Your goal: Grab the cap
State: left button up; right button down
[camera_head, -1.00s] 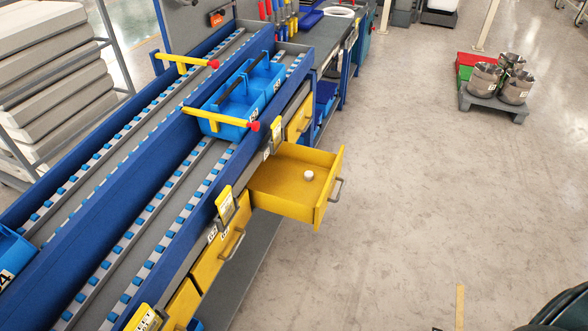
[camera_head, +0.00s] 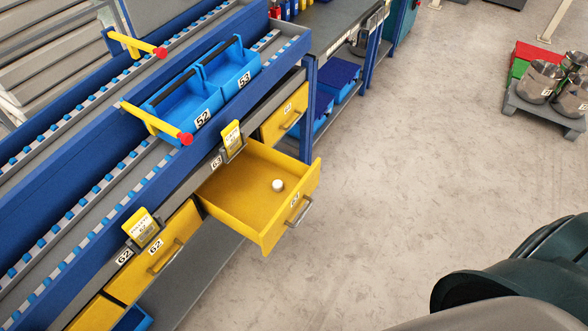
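A small white round cap (camera_head: 278,185) lies in an open yellow drawer (camera_head: 235,200). It sits on the drawer floor, towards the front panel and its grey handle (camera_head: 299,210). Nothing covers it and nothing else shows in the drawer. Neither of my grippers is in view. Dark green and grey rounded parts, likely of my own arm, fill the lower right corner, well apart from the drawer.
Closed yellow drawers (camera_head: 152,252) stand on both sides of the open one. Blue bins (camera_head: 190,104) rest on the roller conveyor above. A yellow bar with a red end (camera_head: 158,124) juts out there. The floor (camera_head: 400,180) right of the drawer is clear.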

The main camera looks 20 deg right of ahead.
aim_at(277, 185)
jog(key=i+l, duration=0.1)
jog(key=l, duration=0.55)
jog(key=i+l, duration=0.1)
jog(key=l, duration=0.55)
jog(key=i+l, duration=0.1)
jog(key=l, duration=0.5)
